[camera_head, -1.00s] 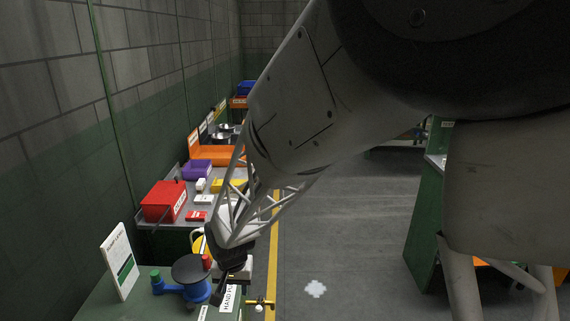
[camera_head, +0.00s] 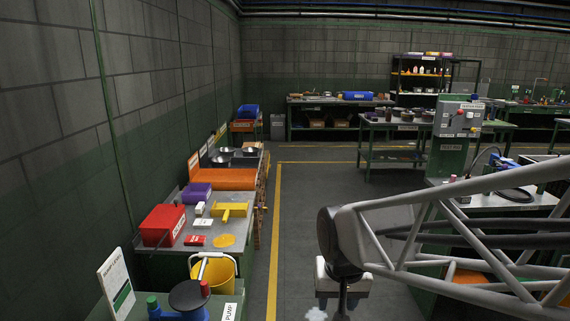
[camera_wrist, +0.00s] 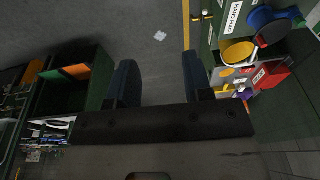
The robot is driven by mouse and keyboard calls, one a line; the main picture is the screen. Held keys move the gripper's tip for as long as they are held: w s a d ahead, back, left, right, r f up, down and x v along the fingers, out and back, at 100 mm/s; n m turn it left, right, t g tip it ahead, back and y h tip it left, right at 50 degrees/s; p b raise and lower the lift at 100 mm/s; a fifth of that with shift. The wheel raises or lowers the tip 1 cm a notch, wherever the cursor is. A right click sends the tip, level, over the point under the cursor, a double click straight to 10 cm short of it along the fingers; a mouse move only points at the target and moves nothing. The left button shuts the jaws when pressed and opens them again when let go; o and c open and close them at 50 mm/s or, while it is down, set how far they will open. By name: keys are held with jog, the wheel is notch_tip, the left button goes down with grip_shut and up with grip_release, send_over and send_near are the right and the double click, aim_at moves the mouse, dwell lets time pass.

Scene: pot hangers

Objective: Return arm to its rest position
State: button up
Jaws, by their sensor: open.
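My gripper (camera_wrist: 160,80) shows in the wrist view with its two dark fingers spread apart and nothing between them. Grey floor lies below the gap. In the head view my lattice arm reaches in from the right edge, and its dark wrist end is over the aisle, right of the yellow floor line. The fingers cannot be made out clearly in that view.
A bench on the left holds a red box (camera_head: 162,225), a purple bin (camera_head: 196,193) and a yellow block (camera_head: 229,210). A yellow bucket (camera_head: 215,274) stands near the hand pump (camera_head: 188,296). A control box (camera_head: 459,117) stands on the right. The aisle floor (camera_head: 300,215) is open.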

jog(key=s+d+r, duration=0.4)
jog(key=s+d, duration=0.4)
jog(key=s, duration=0.4)
jog(key=shift+d+t+h, duration=0.25)
jog(key=shift+t+h, duration=0.05)
jog(key=shift+w+a, duration=0.1)
jog(key=shift+w, duration=0.1)
jog(key=shift+c, duration=0.2)
dwell(0.5)
